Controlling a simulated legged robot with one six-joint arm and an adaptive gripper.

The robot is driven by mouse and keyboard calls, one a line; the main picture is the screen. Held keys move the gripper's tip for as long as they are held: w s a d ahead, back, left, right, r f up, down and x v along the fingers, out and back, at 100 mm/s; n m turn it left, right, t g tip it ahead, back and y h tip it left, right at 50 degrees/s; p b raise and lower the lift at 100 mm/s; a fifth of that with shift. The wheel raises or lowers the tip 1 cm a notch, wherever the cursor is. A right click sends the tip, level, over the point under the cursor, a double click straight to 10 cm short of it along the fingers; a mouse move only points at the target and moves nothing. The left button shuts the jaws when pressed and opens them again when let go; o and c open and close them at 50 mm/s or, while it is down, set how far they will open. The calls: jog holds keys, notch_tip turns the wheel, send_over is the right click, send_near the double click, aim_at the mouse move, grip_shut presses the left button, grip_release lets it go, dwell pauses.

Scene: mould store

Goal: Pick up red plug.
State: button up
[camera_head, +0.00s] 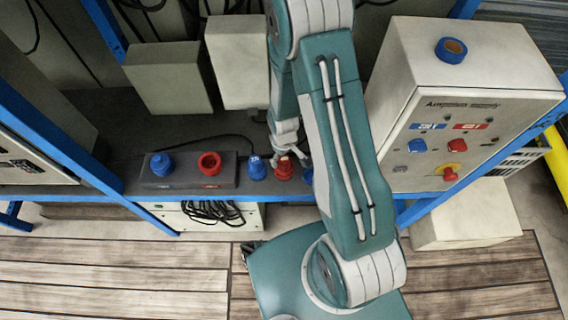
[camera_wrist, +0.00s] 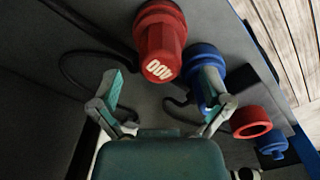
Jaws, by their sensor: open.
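The red plug (camera_head: 284,171) stands on the dark shelf, just below my gripper (camera_head: 289,157) in the head view. In the wrist view the red plug (camera_wrist: 162,38) shows a white marking on its end and lies ahead of my open gripper (camera_wrist: 161,84), roughly centred between the fingers. The jaws are empty. A blue plug (camera_head: 257,169) stands close beside the red one. In the wrist view this blue plug (camera_wrist: 203,54) is partly hidden by my right-hand finger. I cannot tell whether the finger touches it.
A grey block (camera_head: 222,172) to the left holds a blue piece (camera_head: 161,164) and a red ring-shaped piece (camera_head: 210,163). Another blue piece (camera_head: 308,177) is partly hidden by my arm. A control box (camera_head: 460,100) stands at the right. Cables lie on the shelf behind the plugs.

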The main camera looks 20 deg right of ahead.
jog(key=shift+f, duration=0.9)
grip_shut()
